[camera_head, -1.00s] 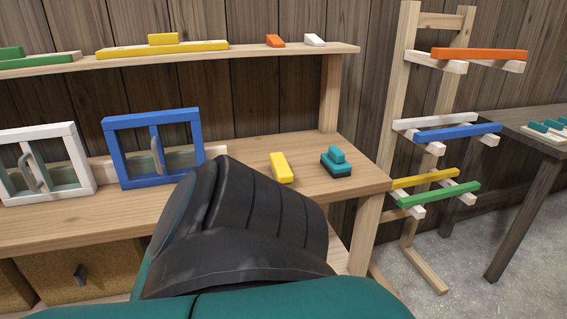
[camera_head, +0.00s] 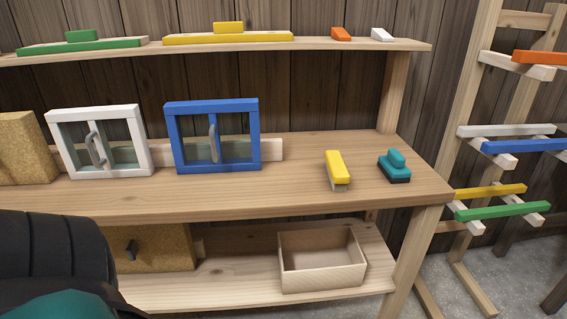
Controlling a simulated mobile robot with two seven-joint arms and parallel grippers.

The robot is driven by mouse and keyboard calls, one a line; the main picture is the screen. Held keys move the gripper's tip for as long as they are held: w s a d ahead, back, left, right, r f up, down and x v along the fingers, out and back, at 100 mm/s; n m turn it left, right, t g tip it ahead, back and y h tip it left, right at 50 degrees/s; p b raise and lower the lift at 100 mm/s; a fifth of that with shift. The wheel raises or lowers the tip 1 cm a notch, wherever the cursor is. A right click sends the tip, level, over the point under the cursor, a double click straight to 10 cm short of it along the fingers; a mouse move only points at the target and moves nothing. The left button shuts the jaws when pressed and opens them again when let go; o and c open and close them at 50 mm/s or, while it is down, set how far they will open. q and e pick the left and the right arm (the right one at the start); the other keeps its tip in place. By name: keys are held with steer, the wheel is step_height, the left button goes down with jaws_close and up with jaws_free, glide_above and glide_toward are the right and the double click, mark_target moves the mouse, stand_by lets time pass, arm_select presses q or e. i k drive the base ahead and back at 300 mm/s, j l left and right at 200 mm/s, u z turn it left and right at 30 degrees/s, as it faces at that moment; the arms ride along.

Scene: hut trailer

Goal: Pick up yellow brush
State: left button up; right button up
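The yellow brush (camera_head: 337,168) stands on the wooden workbench top (camera_head: 290,193), right of the blue-framed window. It has a yellow body with a pale greyish underside. Nothing touches it. A teal block-like tool with a dark base (camera_head: 395,167) sits just to its right, apart from it. A dark part of my own arm with a teal section fills the lower left corner, well away from the brush. Neither gripper's fingers show in the head view.
A blue-framed window (camera_head: 172,138) and a white-framed one (camera_head: 140,142) stand on the bench. An upper shelf (camera_head: 330,45) holds green, yellow, orange and white pieces. An open wooden box (camera_head: 322,281) sits on the lower shelf. A rack with coloured bars (camera_head: 490,191) stands right. The bench front is clear.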

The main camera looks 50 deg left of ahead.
mark_target(339, 176)
steer(key=u, duration=1.1)
